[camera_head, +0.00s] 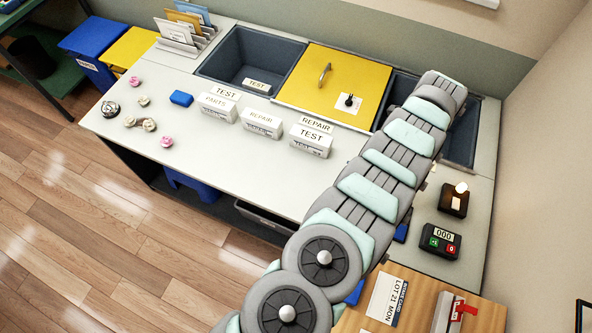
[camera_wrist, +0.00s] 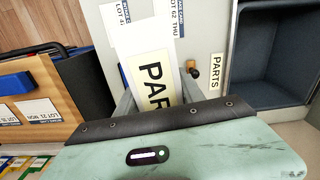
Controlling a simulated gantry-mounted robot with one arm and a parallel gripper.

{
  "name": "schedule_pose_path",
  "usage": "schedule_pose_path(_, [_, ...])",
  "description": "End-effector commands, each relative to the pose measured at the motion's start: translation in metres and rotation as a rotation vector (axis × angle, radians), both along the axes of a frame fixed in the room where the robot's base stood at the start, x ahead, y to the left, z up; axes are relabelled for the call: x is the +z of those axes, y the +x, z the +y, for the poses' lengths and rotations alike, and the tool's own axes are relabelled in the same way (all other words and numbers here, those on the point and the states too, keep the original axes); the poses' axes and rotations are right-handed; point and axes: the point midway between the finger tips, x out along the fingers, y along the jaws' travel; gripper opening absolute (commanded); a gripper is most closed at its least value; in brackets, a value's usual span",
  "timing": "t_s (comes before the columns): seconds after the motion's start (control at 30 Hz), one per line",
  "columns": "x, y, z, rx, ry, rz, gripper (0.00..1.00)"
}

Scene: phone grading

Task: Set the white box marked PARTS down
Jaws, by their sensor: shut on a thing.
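In the wrist view a white box (camera_wrist: 135,40) shows a cream label with the letters PAR; the rest of the word is hidden behind my gripper's dark edge. My gripper (camera_wrist: 158,98) is shut on this box, with a finger on each side. I cannot tell whether the box touches the surface under it. A dark bin (camera_wrist: 265,60) lies to its right, with a PARTS label (camera_wrist: 215,75) on the counter beside it. In the head view my arm hides the gripper and held box.
A counter device (camera_head: 440,241) and wooden board (camera_head: 370,325) are at right. The front-middle counter is clear.

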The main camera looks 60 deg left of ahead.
Motion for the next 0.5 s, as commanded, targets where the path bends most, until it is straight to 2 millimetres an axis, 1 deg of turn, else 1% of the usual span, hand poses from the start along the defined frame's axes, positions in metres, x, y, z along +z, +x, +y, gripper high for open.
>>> schedule_pose_path(0.27, [-0.001,-0.004,0.02,-0.025,0.003,-0.004,0.0])
schedule_pose_path(0.37, [-0.003,-0.009,0.034,-0.04,0.002,-0.002,0.0])
schedule_pose_path(0.5, [-0.006,-0.018,0.058,-0.068,0.002,-0.003,0.0])
